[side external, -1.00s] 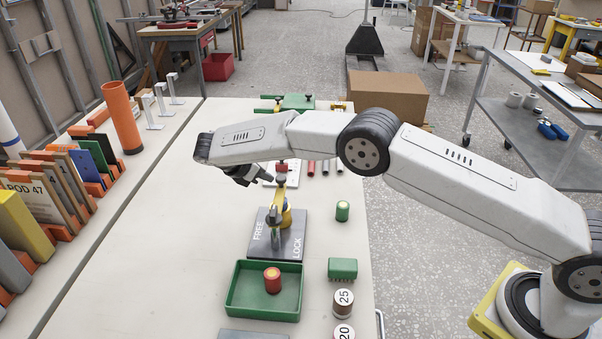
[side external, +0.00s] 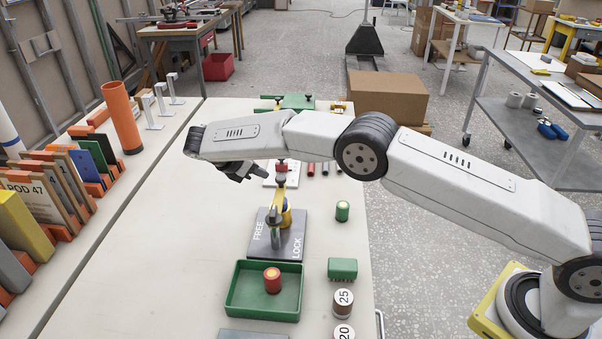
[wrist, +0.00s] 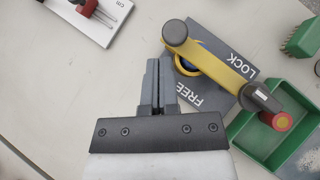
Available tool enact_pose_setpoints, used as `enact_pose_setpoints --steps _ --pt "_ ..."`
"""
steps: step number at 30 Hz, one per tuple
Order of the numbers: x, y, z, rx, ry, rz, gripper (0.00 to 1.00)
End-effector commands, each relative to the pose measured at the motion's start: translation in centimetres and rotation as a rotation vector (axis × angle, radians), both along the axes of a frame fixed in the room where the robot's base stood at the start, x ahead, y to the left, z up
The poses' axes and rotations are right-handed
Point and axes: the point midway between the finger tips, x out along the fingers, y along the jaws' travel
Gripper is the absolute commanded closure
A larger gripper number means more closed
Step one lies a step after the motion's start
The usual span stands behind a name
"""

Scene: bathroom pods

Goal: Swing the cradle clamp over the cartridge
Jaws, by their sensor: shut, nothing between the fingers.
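The cradle clamp's yellow arm (side external: 281,196) stands over a dark grey plate (side external: 295,246) marked FREE and LOCK. In the wrist view the yellow arm (wrist: 215,62) runs from a rounded end to a dark grey knob (wrist: 262,98), between the two words. Beneath it show a yellow ring and something blue (wrist: 194,58), mostly hidden; I cannot tell whether that is the cartridge. My gripper (wrist: 158,64) is shut and empty, beside the clamp's rounded end on the FREE side. In the side view my gripper (side external: 262,177) is above the table, left of the clamp's top.
A green tray (side external: 233,300) holding a red cylinder (side external: 272,280) stands in front of the plate. A green cylinder (side external: 342,211) and a green block (side external: 342,268) stand to the right. A white board (side external: 268,180) lies behind. The table left of the plate is clear.

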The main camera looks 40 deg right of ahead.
Motion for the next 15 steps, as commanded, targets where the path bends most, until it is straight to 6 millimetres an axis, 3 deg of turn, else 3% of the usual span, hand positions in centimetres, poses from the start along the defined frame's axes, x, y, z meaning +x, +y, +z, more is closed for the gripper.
enact_pose_setpoints --steps 15 --pt "0.3 3.3 2.9 0.005 -0.005 0.006 1.0"
